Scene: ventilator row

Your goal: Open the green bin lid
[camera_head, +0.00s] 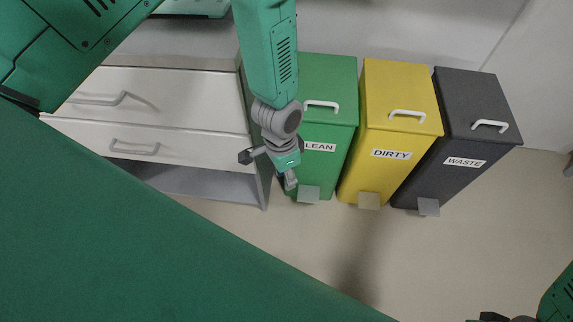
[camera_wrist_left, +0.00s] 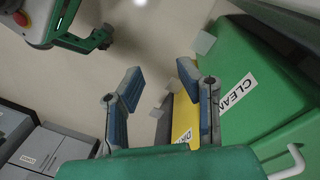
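The green bin (camera_head: 340,135) stands at the left of a row of three, partly hidden behind my left arm. Its green lid (camera_head: 330,72) is down, with a white handle (camera_head: 322,105) near the front edge. In the left wrist view the green bin (camera_wrist_left: 225,120) fills the right side with its CLEAN label, and the white handle (camera_wrist_left: 291,164) shows at the lower right corner. My left gripper (camera_head: 268,169) is in front of the bin's left front side, below the handle. Its two fingers (camera_wrist_left: 160,84) are spread and empty. My right gripper (camera_head: 496,317) is barely visible at the bottom edge.
A yellow DIRTY bin (camera_head: 400,90) and a dark WASTE bin (camera_head: 470,90) stand to the right, lids down. Each bin has a grey pedal at its foot. A white drawer cabinet (camera_head: 190,112) is on the left. The floor (camera_head: 450,255) in front is clear.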

